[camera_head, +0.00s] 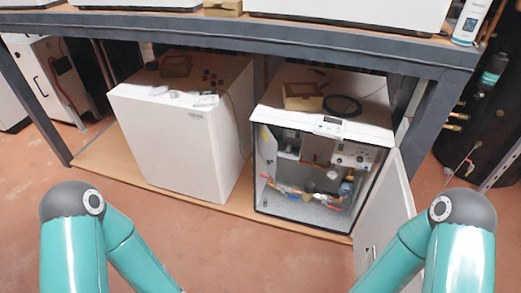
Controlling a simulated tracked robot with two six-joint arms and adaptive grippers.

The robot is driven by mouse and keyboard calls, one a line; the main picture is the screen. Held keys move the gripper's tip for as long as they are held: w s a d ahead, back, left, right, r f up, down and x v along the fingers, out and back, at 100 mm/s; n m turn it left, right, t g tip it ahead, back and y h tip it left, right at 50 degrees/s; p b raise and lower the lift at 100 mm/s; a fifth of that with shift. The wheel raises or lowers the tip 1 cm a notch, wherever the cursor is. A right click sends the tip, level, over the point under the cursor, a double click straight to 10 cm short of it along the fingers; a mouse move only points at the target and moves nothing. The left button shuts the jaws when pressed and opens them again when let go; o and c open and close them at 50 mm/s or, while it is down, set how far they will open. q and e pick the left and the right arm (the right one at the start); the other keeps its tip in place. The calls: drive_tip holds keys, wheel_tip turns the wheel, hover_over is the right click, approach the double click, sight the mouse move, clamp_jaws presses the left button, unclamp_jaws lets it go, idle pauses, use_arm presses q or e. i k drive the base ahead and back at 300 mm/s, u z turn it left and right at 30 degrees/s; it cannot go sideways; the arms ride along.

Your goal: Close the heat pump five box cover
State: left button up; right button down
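An open white heat pump box (262,170) stands on the lower shelf, right of centre. Its inside shows pipes, valves, gauges and a control panel (353,154). Its white cover (386,212) is swung open on the right side and angles out toward me, its lower part hidden behind my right arm. My two teal arms come in from the lower left and lower right. Their grippers are outside the picture, so I cannot see whether they touch the cover.
A closed white box (178,140) stands left of the open one. A dark grey shelf frame (250,38) spans above both, with more white units on top. A wooden board (100,162) lies beneath the boxes. The reddish floor (235,245) in front is clear. A black tank (490,135) is at right.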

sight(268, 145)
drive_tip(key=z, duration=0.05)
drive_tip(key=k, duration=1.05)
drive_tip(key=u, duration=0.7)
drive_tip(key=i, duration=0.75)
drive_tip(key=u, duration=0.4)
drive_tip(key=i, duration=1)
drive_tip(key=z, duration=0.55)
